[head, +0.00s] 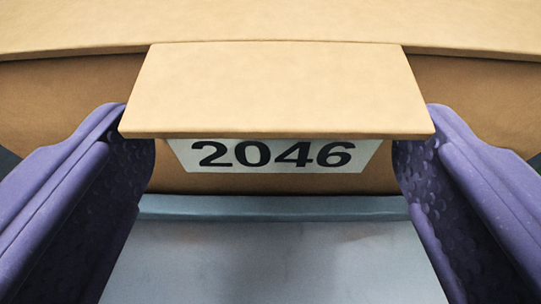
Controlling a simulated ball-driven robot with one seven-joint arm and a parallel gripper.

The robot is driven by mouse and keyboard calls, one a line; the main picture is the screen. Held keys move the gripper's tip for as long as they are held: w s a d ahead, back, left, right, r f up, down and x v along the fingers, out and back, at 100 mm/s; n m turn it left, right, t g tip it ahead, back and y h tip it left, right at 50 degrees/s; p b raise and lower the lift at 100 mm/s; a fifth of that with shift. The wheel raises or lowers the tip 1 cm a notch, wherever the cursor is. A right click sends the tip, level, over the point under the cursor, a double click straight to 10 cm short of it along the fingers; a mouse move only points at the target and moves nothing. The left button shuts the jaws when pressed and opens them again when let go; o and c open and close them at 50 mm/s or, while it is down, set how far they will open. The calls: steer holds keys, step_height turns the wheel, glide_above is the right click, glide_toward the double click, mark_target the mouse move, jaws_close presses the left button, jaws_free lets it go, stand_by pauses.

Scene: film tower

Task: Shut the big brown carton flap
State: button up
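The big brown carton fills the top of the head view. Its tan top panel (270,20) spans the full width, and a tab-like flap (275,88) sticks out from its front edge towards me. Below it is the carton's brown front wall (70,105) with a white label (277,156) reading 2046, its top partly hidden by the tab. My gripper (275,145) is open, its two purple fingers wide apart at the left and right ends of the tab. The fingertips look close to the tab's front corners; I cannot tell whether they touch. Nothing is seen held between them.
A blue-grey surface (275,265) with a raised back edge (275,207) lies below and in front of the carton. The visible part of it between the fingers is bare. Dark background shows at the far left and right edges.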

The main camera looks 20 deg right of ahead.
steer(key=shift+o, duration=0.5)
steer(key=shift+w+d+f, duration=0.15)
steer(key=shift+w+f, duration=0.05)
steer(key=shift+w, duration=0.05)
steer(key=p+v, duration=0.2)
steer(key=v, duration=0.6)
steer(key=shift+p, duration=0.4)
steer(key=shift+w+r, duration=0.15)
steer(key=shift+r, duration=0.05)
steer(key=w+a+r+n, duration=0.1)
steer(key=w+a+r, duration=0.3)
steer(key=r, duration=0.6)
steer(key=w+a+r+n+t, duration=0.1)
steer(key=w+a+r, duration=0.1)
steer(key=a+r, duration=0.65)
steer(key=w+a+r, duration=0.3)
steer(key=a+r, duration=0.1)
steer(key=r, duration=0.7)
steer(key=s+a+r+n+y, duration=0.1)
steer(key=s+a+r+y, duration=0.1)
steer(key=s+a+r, duration=0.5)
steer(key=s+a+r+n+t+y, duration=0.1)
steer(key=s+a+r+y, duration=0.2)
steer(key=s+a+r, duration=0.4)
steer(key=a+r, duration=0.5)
steer(key=r, duration=0.2)
steer(key=shift+a+r+n+t, duration=0.3)
